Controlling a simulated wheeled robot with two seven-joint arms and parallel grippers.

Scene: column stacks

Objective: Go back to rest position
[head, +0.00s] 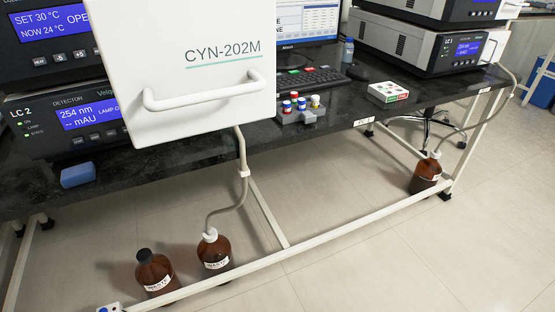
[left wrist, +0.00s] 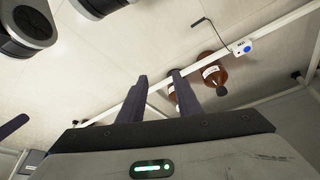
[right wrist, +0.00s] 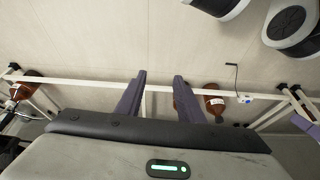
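My left gripper (left wrist: 158,84) shows in the left wrist view with its two dark fingers apart and nothing between the tips. My right gripper (right wrist: 160,78) shows in the right wrist view, also with its fingers apart and empty. Neither gripper shows in the head view. Beyond the fingers in both wrist views are the floor, a pale frame rail (right wrist: 90,85) and brown bottles. The gaps between the fingers and these things cannot be judged exactly.
A white CYN-202M panel with a handle (head: 200,95) juts out over the black bench (head: 225,152). A vial rack (head: 300,116), a small box (head: 388,94) and a blue block (head: 78,175) lie on it. Brown bottles (head: 155,275) (head: 214,253) (head: 425,175) stand below.

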